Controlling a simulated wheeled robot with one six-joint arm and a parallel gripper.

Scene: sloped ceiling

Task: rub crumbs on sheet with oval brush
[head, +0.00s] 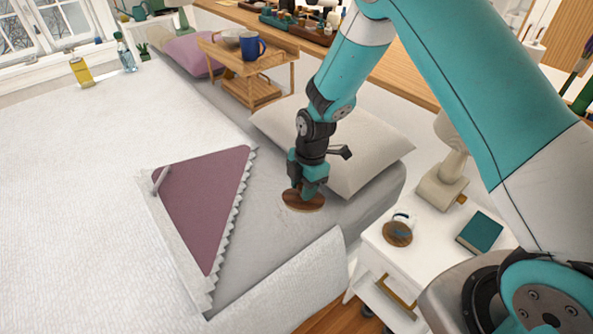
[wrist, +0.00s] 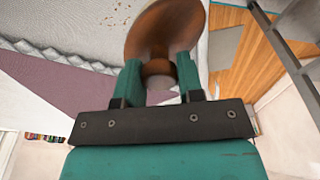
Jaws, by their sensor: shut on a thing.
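My gripper (head: 307,183) is shut on the oval brush (head: 303,201), a brown wooden oval. In the head view the brush is low over the grey sheet (head: 262,225), left of the pillow; I cannot tell whether it touches. In the wrist view my gripper (wrist: 159,72) has a finger on each side of the brush's round knob, and the brush (wrist: 165,28) spreads out beyond it. Small brown crumbs (wrist: 112,12) lie on the sheet in the wrist view, left of the brush. The crumbs are not clear in the head view.
A pale pillow (head: 345,140) lies close behind my gripper. A purple, lace-edged triangular cloth (head: 205,195) lies left. A white bedside table (head: 372,246) with a teal book (head: 480,232) and a lamp (head: 447,165) stands right. A wooden tray table (head: 228,62) stands behind.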

